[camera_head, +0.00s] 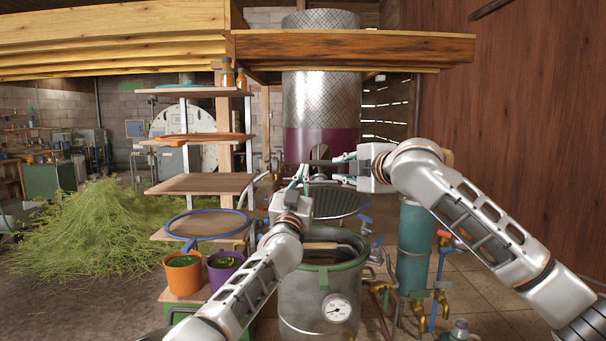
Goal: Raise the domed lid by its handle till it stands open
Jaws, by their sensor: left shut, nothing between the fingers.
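The steel pot (318,302) with a green rim and a dial gauge stands at the lower middle. Its mouth is uncovered at the front. A dark grey ribbed round piece (340,204), which looks like the domed lid, stands tilted up behind the mouth. My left gripper (297,176) is shut and empty, pointing up beside the lid's upper left edge. My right gripper (340,169) points left just above the lid, its fingers apart. A dark bar (319,162), perhaps the handle, lies by its fingertips; I cannot tell whether they touch.
A tall column (321,105) with a purple band rises behind. A wooden beam (350,48) crosses above. Shelves (207,184), an orange pot (184,273) and a purple pot (223,268) stand left. A teal cylinder (413,246) with brass valves stands right.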

